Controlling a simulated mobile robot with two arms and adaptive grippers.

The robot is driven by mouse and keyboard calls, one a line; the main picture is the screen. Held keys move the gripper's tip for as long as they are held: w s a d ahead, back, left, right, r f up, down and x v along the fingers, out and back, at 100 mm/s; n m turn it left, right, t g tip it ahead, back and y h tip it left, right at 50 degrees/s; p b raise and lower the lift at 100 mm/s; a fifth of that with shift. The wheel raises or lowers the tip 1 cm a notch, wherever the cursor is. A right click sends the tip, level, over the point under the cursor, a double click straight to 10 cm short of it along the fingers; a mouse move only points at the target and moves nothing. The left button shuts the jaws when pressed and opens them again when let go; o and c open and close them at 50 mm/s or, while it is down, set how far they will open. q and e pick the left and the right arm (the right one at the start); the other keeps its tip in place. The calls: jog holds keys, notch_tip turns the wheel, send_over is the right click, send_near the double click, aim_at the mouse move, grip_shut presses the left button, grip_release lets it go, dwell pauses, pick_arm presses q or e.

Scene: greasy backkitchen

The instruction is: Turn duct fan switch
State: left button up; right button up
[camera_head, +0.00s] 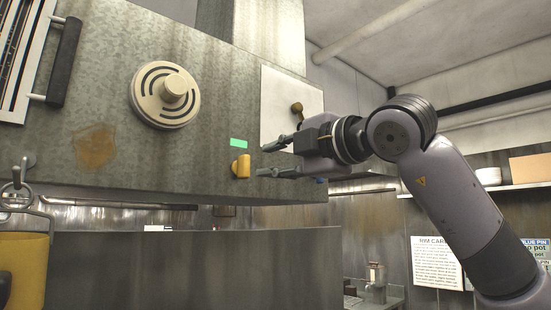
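A small yellow knob-like switch (241,166) sticks out from the lower part of the stained metal duct face (210,110), just below a green label (238,143). I cannot read the label or tell the switch's setting. My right gripper (265,160) comes in from the right, its two fingers apart and empty, pointing left at the switch. The fingertips are a little to the right of the switch and appear apart from it. My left gripper is not in view.
A round slotted vent (165,95) and a dark bar handle (65,62) sit on the duct face at left. A pale panel with a brown knob (297,107) is behind my gripper. A yellow object (25,265) hangs at lower left. A wall shelf (500,187) runs at right.

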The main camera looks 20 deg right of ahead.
aim_at(249, 162)
jog(key=p+x, duration=0.3)
jog(key=x, duration=0.2)
jog(key=shift+w+a, duration=0.15)
jog(key=shift+w, duration=0.15)
jog(key=shift+w+r, duration=0.1)
jog(key=shift+r, duration=0.2)
jog(key=shift+o, duration=0.9)
jog(key=c, duration=0.4)
